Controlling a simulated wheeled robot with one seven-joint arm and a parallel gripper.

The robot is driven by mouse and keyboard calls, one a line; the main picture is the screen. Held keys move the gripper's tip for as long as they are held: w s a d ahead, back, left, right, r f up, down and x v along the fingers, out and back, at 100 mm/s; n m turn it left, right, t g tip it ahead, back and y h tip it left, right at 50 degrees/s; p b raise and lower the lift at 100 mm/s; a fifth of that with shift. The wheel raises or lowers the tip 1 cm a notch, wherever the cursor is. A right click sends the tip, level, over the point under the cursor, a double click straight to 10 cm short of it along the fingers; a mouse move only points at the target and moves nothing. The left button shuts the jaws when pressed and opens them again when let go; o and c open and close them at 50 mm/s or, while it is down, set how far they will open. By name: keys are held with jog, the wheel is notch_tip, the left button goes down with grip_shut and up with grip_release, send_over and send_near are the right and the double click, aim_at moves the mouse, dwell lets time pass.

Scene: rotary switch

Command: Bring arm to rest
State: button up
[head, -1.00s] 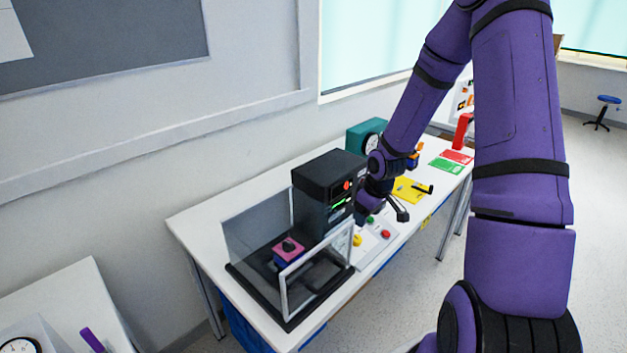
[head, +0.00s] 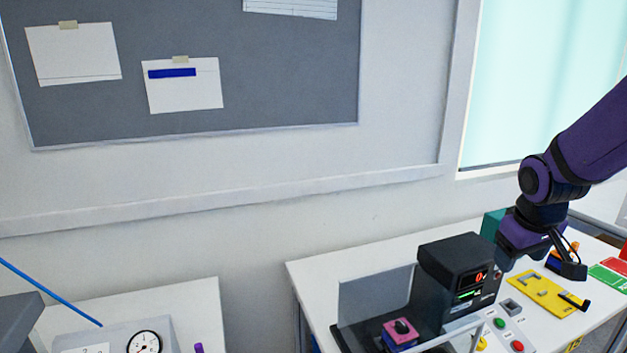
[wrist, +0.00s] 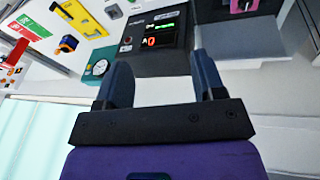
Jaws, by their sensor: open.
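My arm (head: 590,140) reaches in from the right edge in the head view. My gripper (head: 540,266) hangs over the table, beside the black box with the lit display. In the wrist view my gripper (wrist: 163,72) is open, with two dark fingers apart and nothing between them. The pink rotary switch (head: 399,342) with a black knob sits on the dark base at the bottom of the head view. It shows partly at the top of the wrist view (wrist: 243,5), apart from the fingers.
The black display box (head: 440,290) stands close left of my gripper. A clear-sided guard (head: 376,301) is beside it. A yellow plate (head: 545,294), a button panel (head: 511,322) and a green card (head: 609,280) lie on the white table (head: 335,268). Another table with a dial (head: 144,343) is at left.

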jog(key=s+a+r+m+t+y, duration=0.1)
jog(key=s+a+r, duration=0.3)
jog(key=s, duration=0.5)
jog(key=s+a+r+m+t, duration=0.1)
jog(key=s+a+r, duration=0.2)
jog(key=s+r, duration=0.6)
jog(key=shift+a+y, duration=0.4)
dwell(1.7)
